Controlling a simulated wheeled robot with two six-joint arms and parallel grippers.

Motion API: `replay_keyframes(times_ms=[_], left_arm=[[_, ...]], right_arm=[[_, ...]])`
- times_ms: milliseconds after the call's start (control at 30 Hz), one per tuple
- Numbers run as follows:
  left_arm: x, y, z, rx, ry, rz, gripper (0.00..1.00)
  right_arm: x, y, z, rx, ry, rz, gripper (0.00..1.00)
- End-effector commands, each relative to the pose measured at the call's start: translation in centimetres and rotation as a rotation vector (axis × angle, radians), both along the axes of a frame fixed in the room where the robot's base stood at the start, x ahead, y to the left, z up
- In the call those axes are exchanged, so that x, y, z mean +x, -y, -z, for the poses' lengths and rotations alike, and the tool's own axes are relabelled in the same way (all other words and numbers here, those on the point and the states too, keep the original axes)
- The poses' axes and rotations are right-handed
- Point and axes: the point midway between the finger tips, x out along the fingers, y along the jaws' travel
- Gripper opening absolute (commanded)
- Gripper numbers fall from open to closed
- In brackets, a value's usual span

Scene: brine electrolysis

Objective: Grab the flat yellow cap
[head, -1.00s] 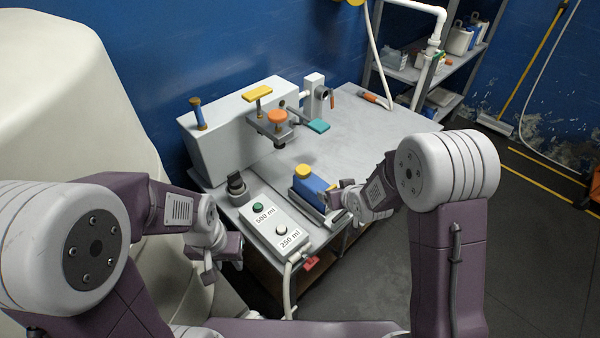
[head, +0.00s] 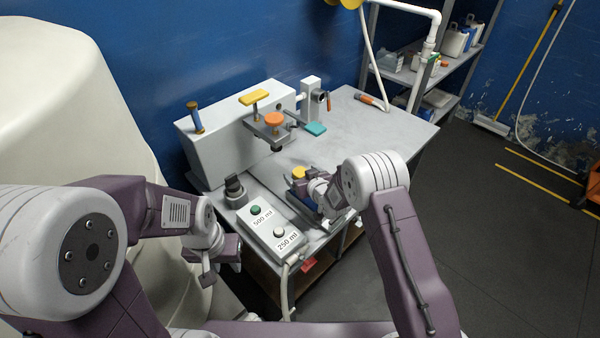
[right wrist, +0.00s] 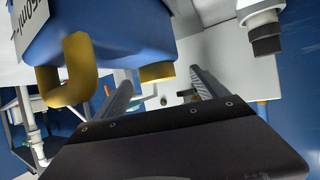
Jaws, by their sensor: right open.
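A flat yellow cap (head: 299,173) shows on top of a blue container (head: 296,187) at the front of the grey table. In the right wrist view, the blue container (right wrist: 115,40) appears with a curved yellow part (right wrist: 70,72) and a short round yellow cap (right wrist: 157,72). My right gripper (right wrist: 160,82) is open, with the short cap in line between its two fingers; I see no contact. In the head view, my right wrist partly hides the container. My left gripper (head: 213,270) hangs left of the table, away from the container; its jaw opening is unclear.
A control box (head: 269,231) with green and white buttons stands beside the container.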

Motion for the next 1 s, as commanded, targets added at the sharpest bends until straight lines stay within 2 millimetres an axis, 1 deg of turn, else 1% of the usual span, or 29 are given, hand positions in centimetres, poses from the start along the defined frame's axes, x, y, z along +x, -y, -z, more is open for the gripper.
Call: replay_keyframes(times_ms=[33, 100, 333, 367, 400, 467, 500, 567, 833, 933, 1000], left_arm=[[0.0, 0.0, 0.0, 0.0, 0.0, 0.0, 0.36], [0.0, 0.0, -0.1, 0.0, 0.0, 0.0, 0.36], [0.0, 0.0, 0.0, 0.0, 0.0, 0.0, 0.36], [0.0, 0.0, 0.0, 0.0, 0.0, 0.0, 0.36], [0.0, 0.0, 0.0, 0.0, 0.0, 0.0, 0.36], [0.0, 0.0, 0.0, 0.0, 0.0, 0.0, 0.36], [0.0, 0.0, 0.0, 0.0, 0.0, 0.0, 0.36], [0.0, 0.0, 0.0, 0.0, 0.0, 0.0, 0.36], [0.0, 0.0, 0.0, 0.0, 0.0, 0.0, 0.36], [0.0, 0.0, 0.0, 0.0, 0.0, 0.0, 0.36], [0.0, 0.0, 0.1, 0.0, 0.0, 0.0, 0.36]], right_arm=[[0.6, -0.2, 0.3, 0.0, 0.0, 0.0, 0.82], [1.1, -0.4, 0.6, 0.0, 0.001, 0.001, 0.82], [1.3, -0.5, 0.7, 0.0, 0.0, 0.001, 0.82], [1.3, -0.5, 0.7, 0.0, 0.0, 0.001, 0.77], [1.3, -0.5, 0.7, 0.0, 0.0, 0.001, 0.66], [1.3, -0.5, 0.7, 0.0, 0.0, 0.001, 0.49], [1.3, -0.5, 0.7, 0.0, 0.0, 0.001, 0.38], [1.3, -0.5, 0.7, 0.0, 0.0, 0.001, 0.21], [1.3, -0.4, 0.5, -0.001, -0.001, 0.001, 0.2], [1.3, -0.5, -0.2, -0.001, 0.001, 0.0, 0.2], [1.3, -0.5, -1.2, 0.0, 0.003, 0.0, 0.2]])
